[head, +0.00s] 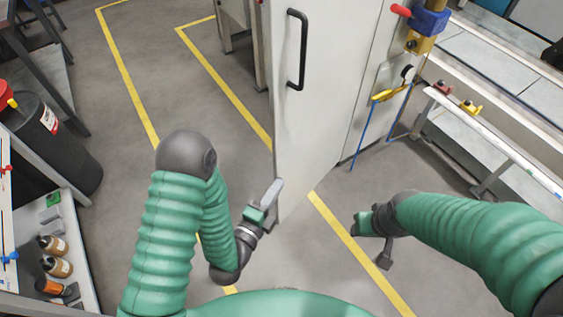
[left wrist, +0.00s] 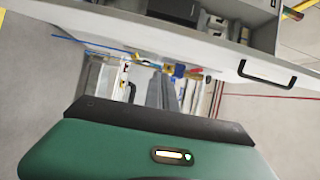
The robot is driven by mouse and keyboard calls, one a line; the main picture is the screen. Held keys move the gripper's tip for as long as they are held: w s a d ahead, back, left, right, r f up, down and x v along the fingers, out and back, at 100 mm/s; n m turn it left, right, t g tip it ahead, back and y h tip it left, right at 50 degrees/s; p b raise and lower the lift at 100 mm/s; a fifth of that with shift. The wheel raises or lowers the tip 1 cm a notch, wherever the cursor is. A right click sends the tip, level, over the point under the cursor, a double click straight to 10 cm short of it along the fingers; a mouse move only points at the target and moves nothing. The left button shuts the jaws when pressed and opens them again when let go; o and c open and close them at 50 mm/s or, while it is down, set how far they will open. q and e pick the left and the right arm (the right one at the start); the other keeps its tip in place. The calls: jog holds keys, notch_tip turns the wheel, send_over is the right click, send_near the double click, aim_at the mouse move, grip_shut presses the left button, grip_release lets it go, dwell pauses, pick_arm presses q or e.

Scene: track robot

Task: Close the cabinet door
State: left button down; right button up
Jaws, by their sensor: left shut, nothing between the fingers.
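The cabinet door (head: 318,105) is a tall pale grey panel with a black bar handle (head: 297,50). It stands open, swung out toward me. My left gripper (head: 276,190) is shut and empty, its fingers at the door's lower free edge. I cannot tell whether they touch it. In the left wrist view, a pale panel with the black handle (left wrist: 268,73) crosses the top, and my left gripper's fingers (left wrist: 167,92) point away below it. My right gripper (head: 374,238) hangs over the floor right of the door, apart from it; its jaw opening is unclear.
A rail bench (head: 495,145) with small clamps runs along the right. A yellow and blue tool (head: 385,97) is beside the cabinet. A black bin (head: 55,140) and a shelf with bottles (head: 55,265) stand at left. Yellow-lined floor (head: 130,75) is clear between.

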aim_at(279, 152)
pick_arm(q)
jog(key=shift+w+r+b, duration=0.15)
jog(key=shift+w+b, duration=0.25)
jog(key=shift+w, duration=5.3)
jog(key=shift+w+d, duration=0.1)
